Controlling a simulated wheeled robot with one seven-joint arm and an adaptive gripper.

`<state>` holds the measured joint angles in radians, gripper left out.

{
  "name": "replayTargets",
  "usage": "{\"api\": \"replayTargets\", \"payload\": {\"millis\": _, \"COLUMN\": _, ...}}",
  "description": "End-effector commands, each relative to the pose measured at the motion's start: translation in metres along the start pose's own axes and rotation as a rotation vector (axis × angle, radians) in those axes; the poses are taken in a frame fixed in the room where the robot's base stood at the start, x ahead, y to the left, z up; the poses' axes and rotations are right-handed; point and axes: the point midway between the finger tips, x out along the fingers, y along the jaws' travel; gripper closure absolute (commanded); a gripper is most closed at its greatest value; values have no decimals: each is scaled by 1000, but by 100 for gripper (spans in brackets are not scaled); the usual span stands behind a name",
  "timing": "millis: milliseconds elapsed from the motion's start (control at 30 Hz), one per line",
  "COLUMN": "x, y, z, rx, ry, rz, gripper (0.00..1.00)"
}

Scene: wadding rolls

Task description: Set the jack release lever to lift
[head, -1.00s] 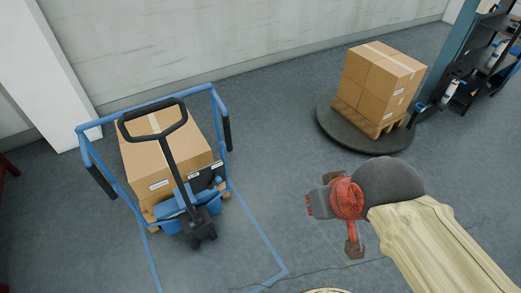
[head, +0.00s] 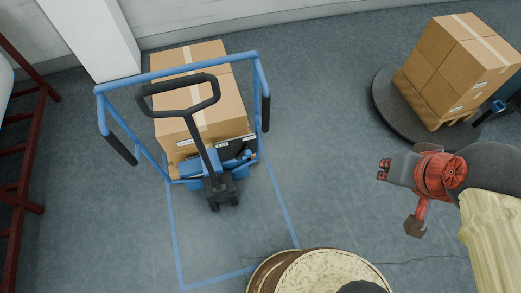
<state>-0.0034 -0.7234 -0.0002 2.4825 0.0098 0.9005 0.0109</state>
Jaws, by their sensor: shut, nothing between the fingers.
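The pallet jack (head: 222,187) stands left of centre in the head view, its black shaft tilted up to a looped handle (head: 181,114). I cannot make out the release lever or its setting at this size. My gripper (head: 382,170) is at the right, shut and empty, well apart from the jack and to the right of its handle. My arm reaches in from the right edge.
A blue tubular frame (head: 188,67) surrounds the jack's handle and the boxes (head: 222,92) behind it. More boxes (head: 457,62) stand on a dark round turntable (head: 388,108) at the right. Red rack (head: 28,170) at the left. Bare floor lies between jack and turntable.

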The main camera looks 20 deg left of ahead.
Motion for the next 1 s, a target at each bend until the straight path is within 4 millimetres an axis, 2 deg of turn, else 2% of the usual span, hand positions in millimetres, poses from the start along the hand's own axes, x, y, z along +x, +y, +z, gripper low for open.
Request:
{"api": "replayTargets", "payload": {"millis": 167, "x": 14, "y": -15, "z": -34, "rx": 62, "ry": -62, "rz": -38, "gripper": 100}}
{"api": "replayTargets", "payload": {"millis": 267, "x": 28, "y": -28, "z": -62, "rx": 117, "ry": -110, "rz": -65, "gripper": 100}}
{"api": "replayTargets", "payload": {"millis": 467, "x": 70, "y": -56, "z": -112, "rx": 229, "ry": -208, "rz": -110, "gripper": 100}}
{"api": "replayTargets", "payload": {"millis": 700, "x": 140, "y": -94, "z": -161, "rx": 369, "ry": -331, "rz": -146, "gripper": 100}}
{"api": "replayTargets", "payload": {"millis": 867, "x": 198, "y": -122, "z": -182, "rx": 463, "ry": -418, "rz": -158, "gripper": 100}}
{"api": "replayTargets", "payload": {"millis": 1000, "x": 254, "y": -146, "z": -193, "rx": 547, "ry": -493, "rz": -159, "gripper": 100}}
